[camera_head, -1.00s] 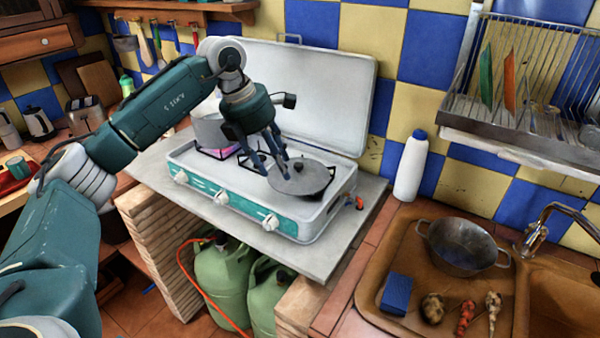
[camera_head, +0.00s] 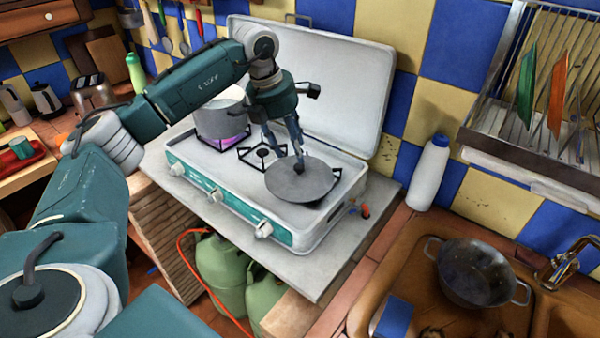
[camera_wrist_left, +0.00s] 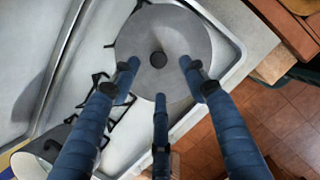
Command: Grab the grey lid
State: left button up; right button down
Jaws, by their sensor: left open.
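The grey lid (camera_head: 285,183) is a round flat disc with a dark knob (camera_head: 299,168). It lies on the right burner of the white and teal camping stove (camera_head: 215,197). My left gripper (camera_head: 288,150) is open above the lid, its fingers pointing down close to the knob. In the left wrist view the lid (camera_wrist_left: 185,40) lies below the spread fingers (camera_wrist_left: 160,75), with the knob (camera_wrist_left: 158,59) between them. I cannot tell whether any finger touches the knob. My right gripper is not in view.
A grey pot (camera_head: 222,118) stands on the left burner over a purple glow. The raised stove cover (camera_head: 340,85) stands behind the burners. A white bottle (camera_head: 428,175) stands to the right. A metal pot (camera_head: 475,275) sits in the sink area.

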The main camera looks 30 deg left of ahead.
aim_at(299, 165)
pick_arm(q)
jog(key=shift+w+d+f, duration=0.1)
jog(key=shift+w+f, duration=0.15)
jog(key=shift+f, duration=0.4)
jog(key=p+x, duration=0.2)
jog(key=x, duration=0.2)
jog(key=shift+w+f+p, duration=0.1)
jog(key=shift+f+p, duration=0.15)
jog(key=shift+p, duration=0.15)
jog(key=shift+w+f, duration=0.1)
jog(key=shift+f, duration=0.15)
grip_shut()
